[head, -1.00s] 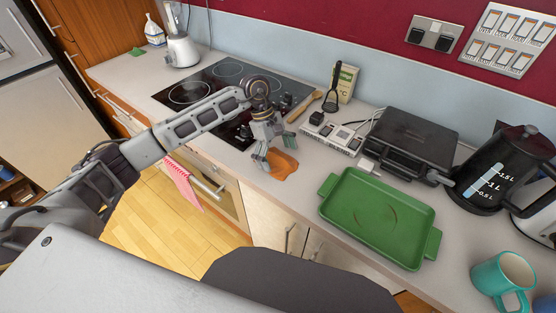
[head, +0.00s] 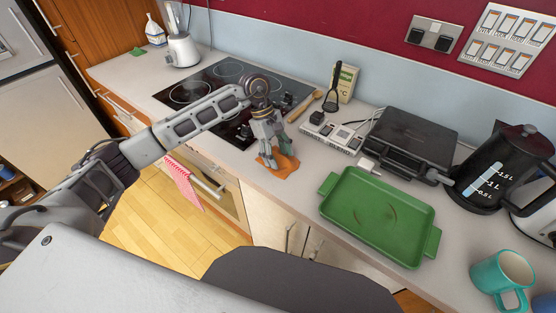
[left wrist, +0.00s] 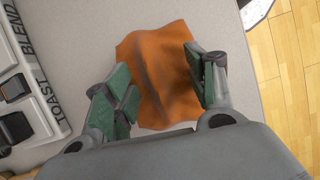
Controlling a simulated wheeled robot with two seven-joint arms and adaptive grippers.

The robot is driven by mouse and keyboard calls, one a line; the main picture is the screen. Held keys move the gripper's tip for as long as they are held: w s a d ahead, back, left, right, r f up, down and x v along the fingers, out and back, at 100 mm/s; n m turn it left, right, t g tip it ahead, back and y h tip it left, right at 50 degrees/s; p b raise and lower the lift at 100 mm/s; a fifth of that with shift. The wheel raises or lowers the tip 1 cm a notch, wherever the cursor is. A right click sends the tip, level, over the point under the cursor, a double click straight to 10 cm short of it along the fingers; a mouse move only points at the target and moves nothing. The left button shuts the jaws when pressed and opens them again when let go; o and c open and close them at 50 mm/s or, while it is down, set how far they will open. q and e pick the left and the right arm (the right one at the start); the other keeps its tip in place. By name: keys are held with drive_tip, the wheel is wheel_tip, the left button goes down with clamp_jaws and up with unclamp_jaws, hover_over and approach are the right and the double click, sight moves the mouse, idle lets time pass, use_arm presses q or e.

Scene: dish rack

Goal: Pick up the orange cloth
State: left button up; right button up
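The orange cloth (head: 279,167) lies crumpled on the counter between the stove and the green tray, near the counter's front edge. In the left wrist view the cloth (left wrist: 158,75) lies between and beyond the green-padded fingers, with raised folds. My left gripper (head: 277,158) points down at the cloth from above. In the left wrist view the gripper (left wrist: 165,90) is open, its two fingers on either side of the cloth. The right finger overlaps the cloth's edge. Whether the fingertips touch the cloth is unclear. My right gripper is not in view.
The green tray (head: 432,243) lies right of the cloth. A power strip (head: 337,137) and a wooden spoon (head: 305,105) are behind it. The black stove (head: 203,79) is to the left. A black grill (head: 412,140), kettle (head: 497,175) and teal mug (head: 503,276) stand at the right.

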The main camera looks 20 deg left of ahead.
sight(279, 154)
use_arm(q)
drive_tip(key=shift+s+d+f, duration=0.1)
drive_tip(key=shift+s+f, duration=0.05)
drive_tip(key=shift+f, duration=0.3)
drive_tip(key=shift+c, duration=0.4)
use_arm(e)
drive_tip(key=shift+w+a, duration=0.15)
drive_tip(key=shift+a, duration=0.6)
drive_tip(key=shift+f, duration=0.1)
use_arm(q)
drive_tip(key=shift+r, duration=0.4)
drive_tip(key=c, duration=0.3)
drive_tip(key=r, duration=0.5)
drive_tip(key=r+b, duration=0.1)
drive_tip(key=r, duration=0.2)
drive_tip(key=shift+w, duration=0.3)
clamp_jaws()
drive_tip(key=shift+r, duration=0.8)
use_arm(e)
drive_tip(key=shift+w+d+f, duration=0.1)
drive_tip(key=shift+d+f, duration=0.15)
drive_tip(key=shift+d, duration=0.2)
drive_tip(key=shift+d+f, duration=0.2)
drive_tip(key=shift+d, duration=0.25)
